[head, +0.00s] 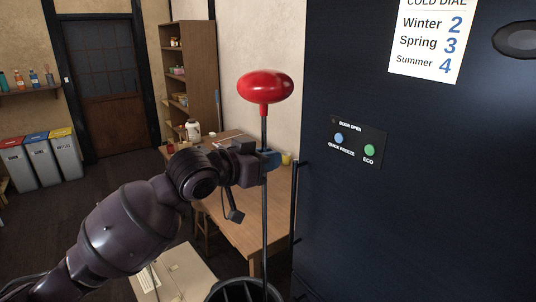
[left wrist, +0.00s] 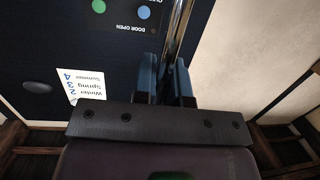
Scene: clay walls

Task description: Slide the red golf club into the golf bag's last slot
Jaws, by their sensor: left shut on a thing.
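The red golf club (head: 265,87) stands upright in the head view, its red head on top and its thin grey shaft running down. My left gripper (head: 270,160) is shut on the shaft below the red head. In the left wrist view the shaft (left wrist: 180,30) runs between the blue finger pads (left wrist: 167,80). The dark golf bag (head: 222,287) shows only its rim at the bottom edge of the head view. The shaft's lower part reaches down at the bag's right side; its end is hidden, and I cannot tell which slot it lines up with. My right gripper is not in view.
A large dark cabinet (head: 400,220) with buttons and a season sign stands close on the right. A wooden table (head: 250,235) is behind the club. A shelf (head: 200,60), a door (head: 100,90) and several bins (head: 45,160) are farther back. Open floor lies at left.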

